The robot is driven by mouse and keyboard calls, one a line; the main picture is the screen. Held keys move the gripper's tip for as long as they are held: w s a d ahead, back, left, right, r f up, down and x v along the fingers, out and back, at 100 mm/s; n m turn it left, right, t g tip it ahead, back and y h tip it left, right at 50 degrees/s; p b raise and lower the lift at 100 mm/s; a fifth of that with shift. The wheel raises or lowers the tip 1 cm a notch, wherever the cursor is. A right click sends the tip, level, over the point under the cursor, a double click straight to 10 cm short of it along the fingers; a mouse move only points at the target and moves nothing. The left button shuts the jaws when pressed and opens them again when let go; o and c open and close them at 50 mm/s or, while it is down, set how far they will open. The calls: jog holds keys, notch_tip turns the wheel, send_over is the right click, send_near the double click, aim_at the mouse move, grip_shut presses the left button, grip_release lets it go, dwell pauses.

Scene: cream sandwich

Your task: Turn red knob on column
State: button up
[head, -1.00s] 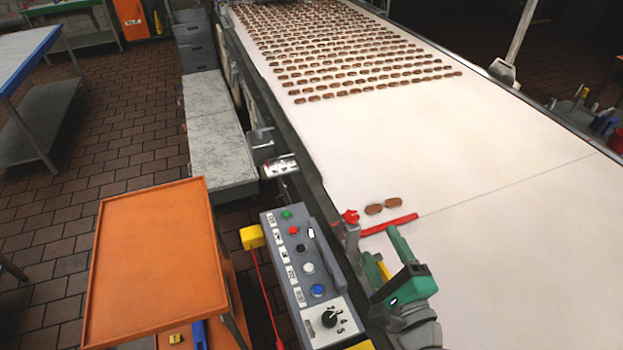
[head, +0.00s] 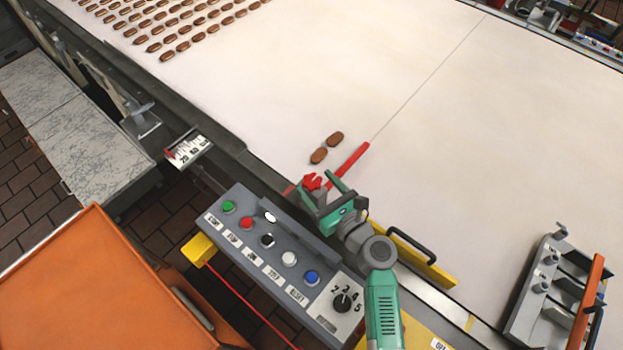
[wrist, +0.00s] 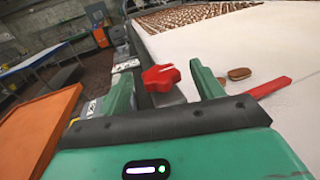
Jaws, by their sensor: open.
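The red knob (head: 312,181) has a lobed grip and sits at the belt's near edge, by the inner end of a red bar (head: 349,166). My gripper (head: 321,191) is open and close to the knob. In the wrist view the knob (wrist: 161,77) shows between the two green fingers of my gripper (wrist: 164,79), ahead of the palm. A gap shows on each side of it there. The column below the knob is mostly hidden by my gripper.
A grey control box (head: 276,262) with several coloured buttons and a black dial stands just left of my arm. An orange table (head: 95,285) is at lower left.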

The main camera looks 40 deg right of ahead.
jog(key=shift+w+d, duration=0.1)
jog(key=shift+w, duration=1)
jog(key=c, duration=1)
jog(key=shift+m+h, duration=0.3)
jog(key=shift+h, duration=0.2)
